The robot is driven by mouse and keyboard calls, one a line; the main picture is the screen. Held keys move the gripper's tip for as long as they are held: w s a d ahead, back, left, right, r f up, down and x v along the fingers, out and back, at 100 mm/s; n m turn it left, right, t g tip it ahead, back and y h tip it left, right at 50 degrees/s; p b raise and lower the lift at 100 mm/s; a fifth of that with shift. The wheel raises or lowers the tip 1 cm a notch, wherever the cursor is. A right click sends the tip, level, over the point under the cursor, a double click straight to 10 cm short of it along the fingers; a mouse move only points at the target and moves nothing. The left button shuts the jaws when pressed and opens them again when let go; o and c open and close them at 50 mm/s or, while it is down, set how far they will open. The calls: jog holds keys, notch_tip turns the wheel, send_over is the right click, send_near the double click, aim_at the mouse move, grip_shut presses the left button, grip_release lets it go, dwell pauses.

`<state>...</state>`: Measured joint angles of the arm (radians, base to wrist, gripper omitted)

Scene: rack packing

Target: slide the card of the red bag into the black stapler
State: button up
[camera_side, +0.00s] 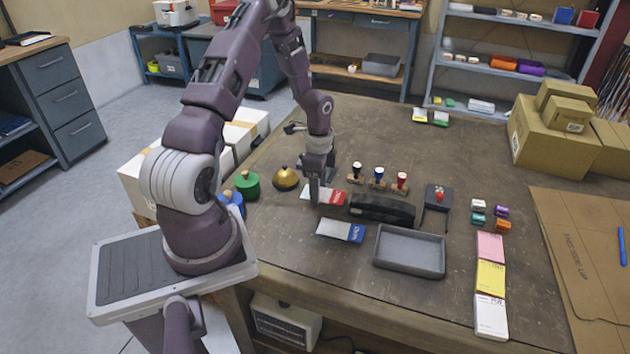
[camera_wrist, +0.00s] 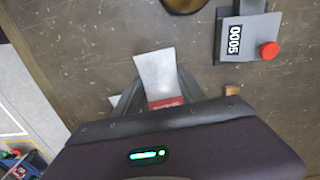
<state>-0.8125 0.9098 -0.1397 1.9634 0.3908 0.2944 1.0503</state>
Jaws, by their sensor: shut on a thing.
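The red bag (camera_side: 328,194) is a flat white packet with a red card end on the right. My gripper (camera_side: 316,198) points down and is shut on it. In the wrist view the white part of the bag (camera_wrist: 158,75) sticks out past the fingers, and a strip of its red end shows between them. I cannot tell whether the bag touches the table. A long black body (camera_side: 382,209), which I take for the black stapler, lies just right of the bag in the side view. The stapler is not visible in the wrist view.
A blue-ended bag (camera_side: 341,231) and a grey tray (camera_side: 410,251) lie in front. Several stamps (camera_side: 379,176) stand behind. A brass bell (camera_side: 286,178) is at left. A black device with a red top (camera_side: 437,197) is at right. A counter (camera_wrist: 240,37) shows in the wrist view.

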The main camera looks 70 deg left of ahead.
aim_at(336, 197)
notch_tip(336, 197, down, 2)
jog(key=shift+d+f, duration=0.1)
jog(key=shift+f, duration=0.15)
jog(key=shift+w+d+f, duration=0.15)
jog(key=shift+w, duration=0.1)
jog(key=shift+w+d, duration=1.35)
jog(key=shift+w, duration=0.25)
jog(key=o, duration=1.4)
jog(key=shift+o, duration=0.2)
